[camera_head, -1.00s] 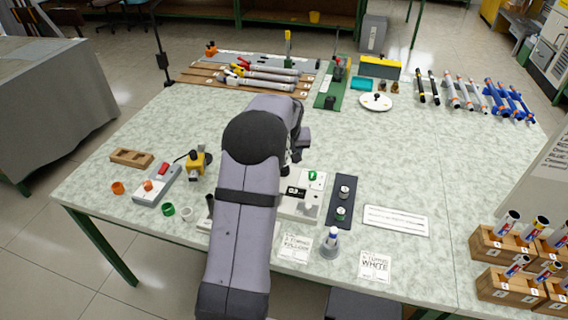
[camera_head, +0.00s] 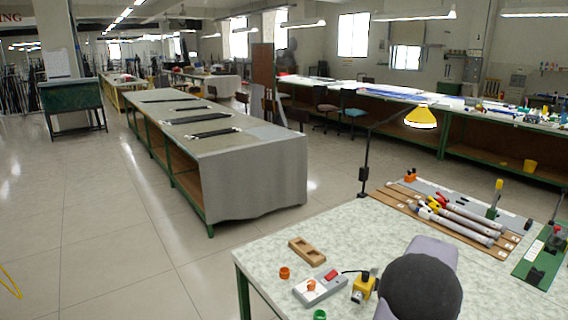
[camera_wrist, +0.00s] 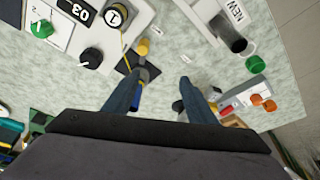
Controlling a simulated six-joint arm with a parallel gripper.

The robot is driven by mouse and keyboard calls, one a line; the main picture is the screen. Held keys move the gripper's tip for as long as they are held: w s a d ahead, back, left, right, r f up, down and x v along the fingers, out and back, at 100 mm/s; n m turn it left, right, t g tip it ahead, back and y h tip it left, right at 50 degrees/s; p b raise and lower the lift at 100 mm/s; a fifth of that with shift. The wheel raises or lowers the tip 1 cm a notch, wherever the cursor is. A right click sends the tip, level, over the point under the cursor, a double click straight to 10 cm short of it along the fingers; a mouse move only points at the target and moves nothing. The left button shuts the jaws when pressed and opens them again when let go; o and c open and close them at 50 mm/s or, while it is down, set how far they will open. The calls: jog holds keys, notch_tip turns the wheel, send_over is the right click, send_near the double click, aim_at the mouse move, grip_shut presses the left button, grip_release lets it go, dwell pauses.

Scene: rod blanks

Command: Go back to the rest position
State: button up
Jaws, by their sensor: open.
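My gripper (camera_wrist: 165,80) shows in the wrist view with its two dark blue fingers spread apart, and I see nothing held between them. It hangs over the pale green speckled table (camera_wrist: 180,45), pointing down at it. In the head view only a dark rounded joint of my arm and a lilac link show at the bottom right. My gripper is out of that view.
In the wrist view, a device with a green knob (camera_wrist: 42,28) lies left and a grey switch box (camera_wrist: 242,95) right. In the head view, a wooden block (camera_head: 307,251), a yellow device (camera_head: 364,286) and a rod rack (camera_head: 508,251) share the table.

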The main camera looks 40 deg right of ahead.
jog(key=w+a+r+n+y+p, duration=0.15)
jog(key=w+a, duration=0.25)
jog(key=a, duration=0.5)
jog(key=w+a+n, duration=0.2)
jog(key=w+a, duration=0.2)
jog(key=a, duration=0.4)
jog(key=w+a+r+n+y, duration=0.15)
jog(key=w+a, duration=0.25)
jog(key=a, duration=0.5)
jog(key=s+a+n+g+p, duration=0.1)
jog(key=s+a+n, duration=0.2)
jog(key=a, duration=0.8)
jog(key=s+a+n+g+p, duration=0.1)
jog(key=s+a+n, duration=0.2)
jog(key=s+a, duration=0.4)
jog(key=shift+a+f, duration=0.4)
jog(key=shift+a, duration=2)
